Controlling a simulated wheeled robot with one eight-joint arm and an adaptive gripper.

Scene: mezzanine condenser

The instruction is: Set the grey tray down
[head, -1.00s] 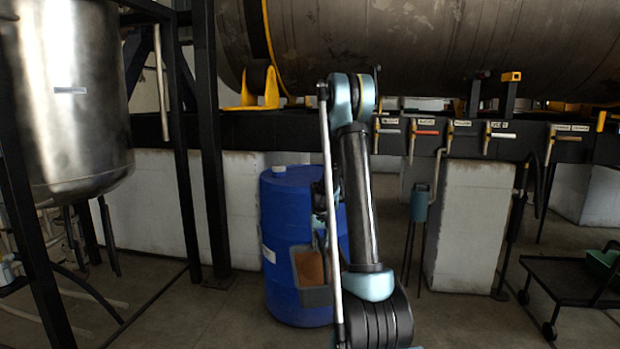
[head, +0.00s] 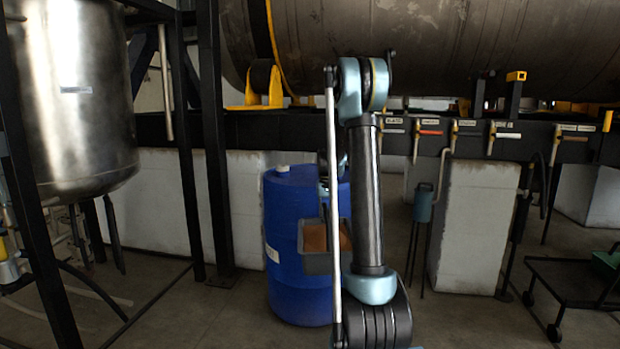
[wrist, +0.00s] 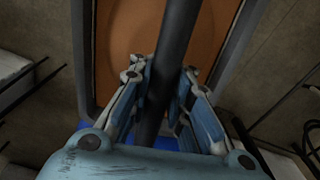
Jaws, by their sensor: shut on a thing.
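The grey tray (head: 316,264) hangs in the air in front of the blue drum in the head view, with an orange-brown inside. My arm and a pale rod hide part of it. In the wrist view the tray's grey rim (wrist: 234,42) frames the orange-brown inside, and a dark bar runs across its middle. My gripper (wrist: 162,76) is shut on this bar, above the tray. In the head view the gripper is mostly hidden behind my arm.
The blue drum (head: 285,215) stands on the floor close behind the tray. A steel tank (head: 70,100) in a black frame is at the left. A low black cart (head: 565,280) with a green bin (head: 606,262) stands at the right. Floor between is clear.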

